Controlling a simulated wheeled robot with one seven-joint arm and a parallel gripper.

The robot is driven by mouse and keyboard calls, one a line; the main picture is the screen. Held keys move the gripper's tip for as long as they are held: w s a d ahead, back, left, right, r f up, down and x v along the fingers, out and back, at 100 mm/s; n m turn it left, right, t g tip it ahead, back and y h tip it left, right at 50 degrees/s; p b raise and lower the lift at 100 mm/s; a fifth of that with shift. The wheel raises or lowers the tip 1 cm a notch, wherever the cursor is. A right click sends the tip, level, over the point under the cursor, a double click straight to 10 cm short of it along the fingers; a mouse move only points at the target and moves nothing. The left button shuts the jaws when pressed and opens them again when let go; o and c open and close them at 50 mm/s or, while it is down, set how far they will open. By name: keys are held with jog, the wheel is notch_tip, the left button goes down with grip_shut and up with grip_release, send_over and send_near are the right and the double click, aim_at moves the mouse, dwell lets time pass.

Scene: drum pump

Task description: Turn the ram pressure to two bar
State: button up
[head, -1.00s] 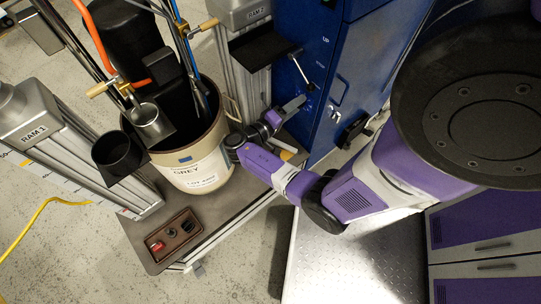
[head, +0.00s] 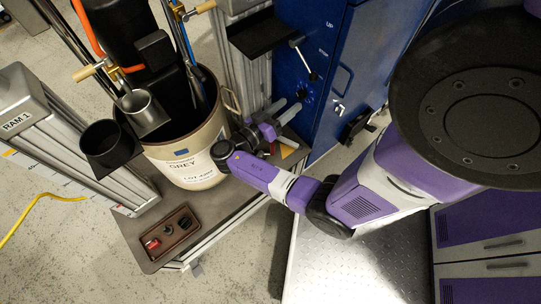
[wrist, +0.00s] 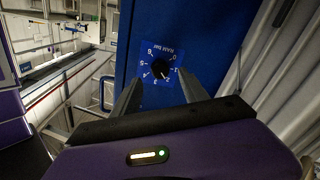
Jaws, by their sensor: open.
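The ram pressure dial is a blue plate marked "RAM bar" (wrist: 161,50) with numbers from 0 to 6. Its round black knob (wrist: 160,68) is in the middle of the wrist view; I cannot clearly read where it points. My gripper (wrist: 158,76) is open and empty. Its two fingers show on either side of the dial, pointing toward it, and I cannot tell how far off the knob is. In the head view my gripper (head: 290,107) is at the front of the blue cabinet (head: 330,70), where the dial is small and partly hidden.
A lever (head: 303,58) and a cabinet handle (head: 342,79) stick out near the dial. The RAM 1 column (head: 25,115) is at the left.

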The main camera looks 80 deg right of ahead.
jog(key=a+f+n+t+y+p, duration=0.55)
jog(key=a+f+n+t, duration=0.25)
jog(key=a+n+t, duration=0.4)
jog(key=a+r+n+t+y+p, duration=0.4)
jog(key=a+r, duration=0.8)
jog(key=a, duration=0.3)
jog(key=shift+a+n+t+y+p, duration=0.25)
jog(key=shift+n+t+y+p, duration=0.25)
jog(key=shift+t+y, duration=0.55)
